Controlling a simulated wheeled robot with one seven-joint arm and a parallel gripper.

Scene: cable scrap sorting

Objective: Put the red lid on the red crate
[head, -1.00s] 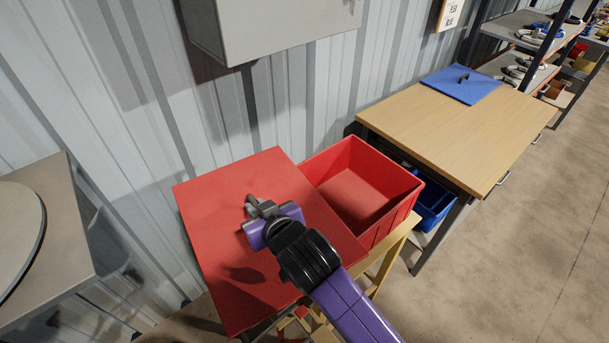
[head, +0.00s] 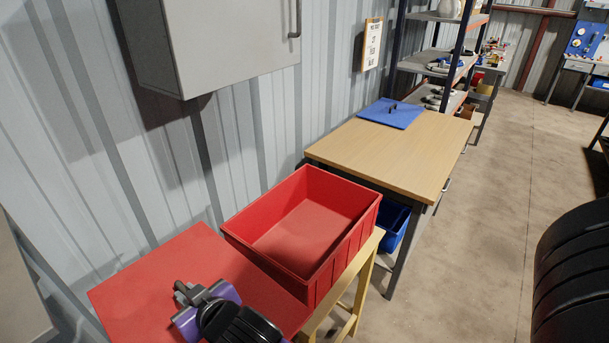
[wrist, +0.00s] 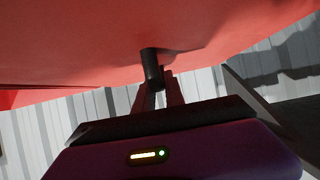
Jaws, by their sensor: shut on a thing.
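The red lid (head: 150,275) is a large flat red panel held roughly level to the left of the red crate (head: 345,245). The crate is open and looks empty, and its inside floor shows. The lid's near right part lies close to the crate's left rim in the picture; I cannot tell the height between them. My gripper (head: 190,293) is at the lid's dark handle. In the wrist view my gripper (wrist: 160,92) is shut on that handle (wrist: 152,68), with the red lid (wrist: 90,40) spread across the top. The lid's near edge is partly hidden by my arm.
The crate stands on a light wooden stand (head: 350,283). To its right is a wooden-topped table (head: 390,155) with a blue lid (head: 391,113) on it and a blue crate (head: 393,225) below. A grey cabinet (head: 210,45) hangs above.

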